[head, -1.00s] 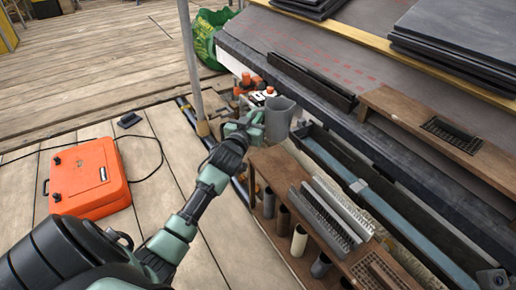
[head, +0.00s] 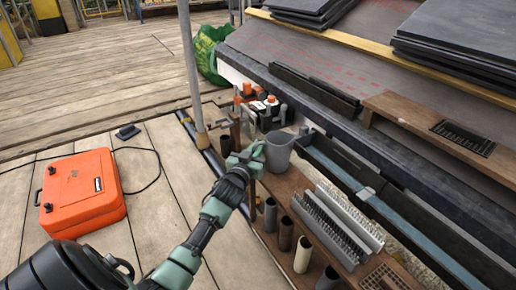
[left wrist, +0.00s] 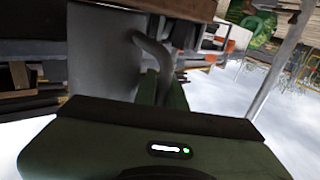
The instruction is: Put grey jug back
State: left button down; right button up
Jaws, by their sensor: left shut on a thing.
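The grey jug (head: 279,152) is upright at the far end of the brown wooden shelf (head: 284,188) in the head view. I cannot tell whether its base touches the shelf. My left gripper (head: 246,160) is at the jug's left side, shut on its handle. In the left wrist view the jug's grey wall (left wrist: 100,55) fills the upper left, and its curved handle (left wrist: 153,52) runs down to the gripper (left wrist: 160,92). The fingertips are mostly hidden there. My right gripper is not in view.
Metal ridge pieces (head: 335,225) lie on the shelf nearer me, with several upright tubes (head: 285,233) along its left side. Orange-topped items (head: 262,100) stand behind the jug. A pole (head: 190,70) rises to the left. An orange case (head: 82,193) lies on the planks.

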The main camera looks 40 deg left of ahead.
pick_arm(q)
jog(key=shift+f, duration=0.15)
jog(key=c, duration=1.5)
grip_release()
